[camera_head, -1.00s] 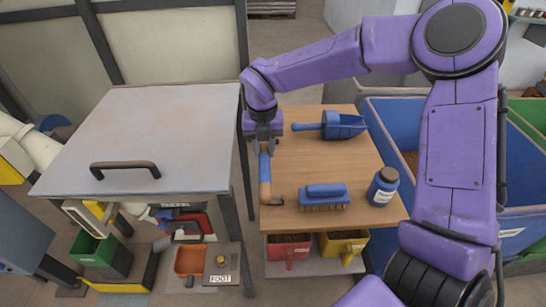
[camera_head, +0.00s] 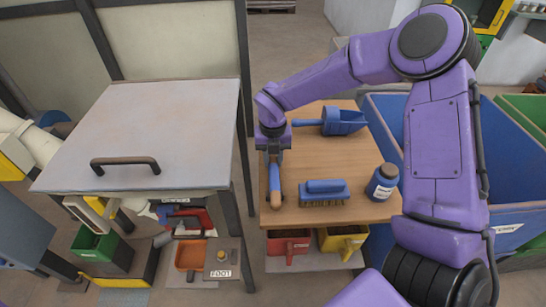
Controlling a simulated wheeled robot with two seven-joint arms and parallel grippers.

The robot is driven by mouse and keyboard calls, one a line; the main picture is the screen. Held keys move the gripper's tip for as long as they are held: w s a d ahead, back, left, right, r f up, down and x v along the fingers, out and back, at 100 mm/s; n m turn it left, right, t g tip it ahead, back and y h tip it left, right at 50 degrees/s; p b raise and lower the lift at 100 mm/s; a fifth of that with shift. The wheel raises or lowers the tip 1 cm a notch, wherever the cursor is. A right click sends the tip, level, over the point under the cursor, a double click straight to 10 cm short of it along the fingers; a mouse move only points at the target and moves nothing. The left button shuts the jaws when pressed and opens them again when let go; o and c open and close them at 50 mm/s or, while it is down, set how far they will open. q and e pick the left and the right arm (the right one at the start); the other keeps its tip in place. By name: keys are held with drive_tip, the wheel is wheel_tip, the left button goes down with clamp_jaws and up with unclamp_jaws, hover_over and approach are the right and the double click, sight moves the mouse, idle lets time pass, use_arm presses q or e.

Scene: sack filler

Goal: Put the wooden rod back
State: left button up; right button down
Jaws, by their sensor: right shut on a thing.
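The wooden rod (camera_head: 276,201) shows as a short piece with a blue upper part and a tan, rounded lower end. It is at the left side of the wooden table top, pointing toward the front edge. My right gripper (camera_head: 273,158) is shut on its upper end. The fingers hide that end, and I cannot tell whether the rod touches the table. My left gripper is not in view.
On the wooden table (camera_head: 335,165) are a blue scoop (camera_head: 343,122), a blue brush (camera_head: 325,192) and a blue jar (camera_head: 382,182). Red (camera_head: 288,245) and yellow (camera_head: 343,240) bins sit below. A grey-topped cabinet (camera_head: 150,130) stands left; a large blue bin (camera_head: 515,180) right.

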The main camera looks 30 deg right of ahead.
sight(273, 159)
drive_tip(key=shift+f, duration=0.2)
drive_tip(key=c, duration=0.8)
unclamp_jaws()
drive_tip(key=shift+c, duration=0.2)
drive_tip(key=shift+r, duration=0.2)
wheel_tip(273, 159, up, 13)
